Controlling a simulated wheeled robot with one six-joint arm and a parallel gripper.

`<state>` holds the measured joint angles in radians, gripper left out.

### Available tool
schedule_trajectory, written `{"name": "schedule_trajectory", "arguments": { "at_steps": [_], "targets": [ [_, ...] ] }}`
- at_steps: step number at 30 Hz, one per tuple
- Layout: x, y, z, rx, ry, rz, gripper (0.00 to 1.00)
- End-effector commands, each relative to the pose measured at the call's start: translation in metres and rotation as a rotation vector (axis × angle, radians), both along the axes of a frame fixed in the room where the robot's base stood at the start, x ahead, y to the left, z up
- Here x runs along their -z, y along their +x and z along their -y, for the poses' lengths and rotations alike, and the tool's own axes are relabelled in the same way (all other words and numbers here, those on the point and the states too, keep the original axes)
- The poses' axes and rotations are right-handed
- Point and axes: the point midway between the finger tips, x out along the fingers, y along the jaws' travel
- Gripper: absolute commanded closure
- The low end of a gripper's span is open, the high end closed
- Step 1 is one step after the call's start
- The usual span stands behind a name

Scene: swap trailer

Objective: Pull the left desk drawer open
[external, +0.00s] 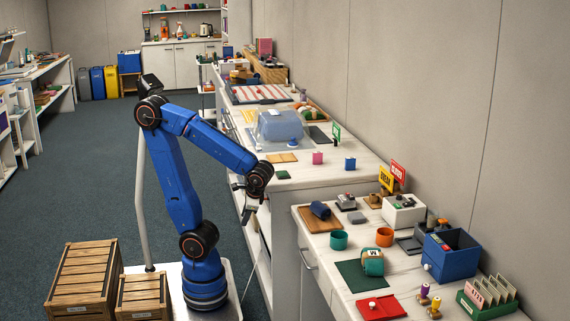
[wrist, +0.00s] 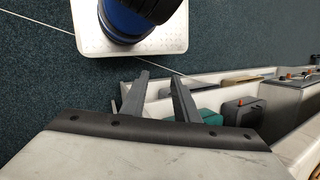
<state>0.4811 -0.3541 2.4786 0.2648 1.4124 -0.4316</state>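The near white desk (external: 299,232) stands right of my arm. Its front has a grey curved handle (external: 308,259), seemingly on the left drawer, whose front lies flush as far as I can tell. My gripper (external: 248,207) hangs left of and above this handle, clear of it, in front of the far bench. In the wrist view my gripper (wrist: 159,92) has its two grey fingers apart with nothing between them. I cannot make out the handle in the wrist view.
A shelf below a worktop holds a teal case (wrist: 205,112) and a dark case (wrist: 242,112). Wooden crates (external: 87,275) stand left of my base. The desk top carries a blue bin (external: 450,257), a green mat (external: 355,276) and cups.

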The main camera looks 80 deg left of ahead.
Motion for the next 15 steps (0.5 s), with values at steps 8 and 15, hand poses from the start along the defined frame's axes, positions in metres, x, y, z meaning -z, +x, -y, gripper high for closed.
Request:
{"name": "schedule_trajectory", "arguments": {
  "at_steps": [8, 15],
  "targets": [
    [-0.005, 0.021, 0.027, 0.108, 0.255, -0.069, 0.72],
    [-0.01, 0.054, 0.077, 0.248, 0.443, -0.024, 0.72]
  ]
}}
